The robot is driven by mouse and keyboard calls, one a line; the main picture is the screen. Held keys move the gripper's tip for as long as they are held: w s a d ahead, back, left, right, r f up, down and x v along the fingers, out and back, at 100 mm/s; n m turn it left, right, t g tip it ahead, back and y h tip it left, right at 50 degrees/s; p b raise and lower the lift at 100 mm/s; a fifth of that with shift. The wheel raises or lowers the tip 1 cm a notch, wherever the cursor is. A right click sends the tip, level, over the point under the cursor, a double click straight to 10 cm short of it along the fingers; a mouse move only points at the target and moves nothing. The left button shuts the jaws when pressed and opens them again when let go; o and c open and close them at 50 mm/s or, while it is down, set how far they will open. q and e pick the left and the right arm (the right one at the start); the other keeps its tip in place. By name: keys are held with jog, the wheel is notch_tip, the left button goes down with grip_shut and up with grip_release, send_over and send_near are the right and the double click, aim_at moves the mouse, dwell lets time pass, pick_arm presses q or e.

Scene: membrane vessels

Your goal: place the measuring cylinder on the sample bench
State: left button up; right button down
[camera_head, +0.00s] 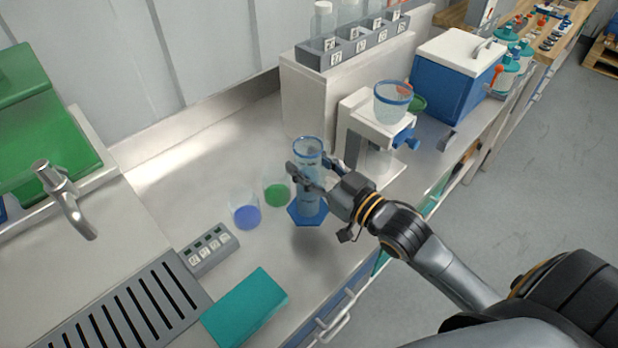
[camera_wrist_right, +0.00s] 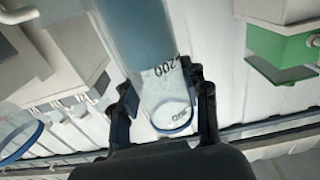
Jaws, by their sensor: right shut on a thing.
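The measuring cylinder (camera_head: 309,206) is a clear tall vessel with a blue rim and a blue hexagonal foot. It is upright on or just above the metal bench (camera_head: 180,150); I cannot tell whether the foot touches. My right gripper (camera_head: 308,176) is shut around its upper body. In the right wrist view, the cylinder (camera_wrist_right: 155,60) lies between the two fingers (camera_wrist_right: 165,100), with "200" printed on it and bluish contents. My left gripper is not in view.
Two clear vessels, one with a blue base (camera_head: 246,214) and one with a green base (camera_head: 277,192), stand just left of the cylinder. A white stand with a blue-rimmed cup (camera_head: 393,100) is to the right. A teal box (camera_head: 245,306) lies near the front edge.

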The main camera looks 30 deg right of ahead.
jog(key=w+f, duration=0.1)
jog(key=f, duration=0.2)
jog(key=w+d+f+p, duration=0.1)
jog(key=f, duration=0.1)
jog(key=shift+w+d+f, duration=0.1)
jog(key=shift+w+f, duration=0.15)
jog(key=shift+w, duration=0.05)
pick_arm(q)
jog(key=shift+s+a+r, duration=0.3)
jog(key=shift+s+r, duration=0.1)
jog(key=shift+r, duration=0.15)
pick_arm(e)
jog(key=shift+f, duration=0.45)
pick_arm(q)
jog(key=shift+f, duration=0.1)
pick_arm(e)
jog(key=shift+f, duration=0.1)
jog(key=c, duration=0.7)
grip_release()
pick_arm(q)
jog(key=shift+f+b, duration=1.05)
jog(key=shift+b, duration=0.05)
pick_arm(e)
jog(key=shift+v, duration=6.05)
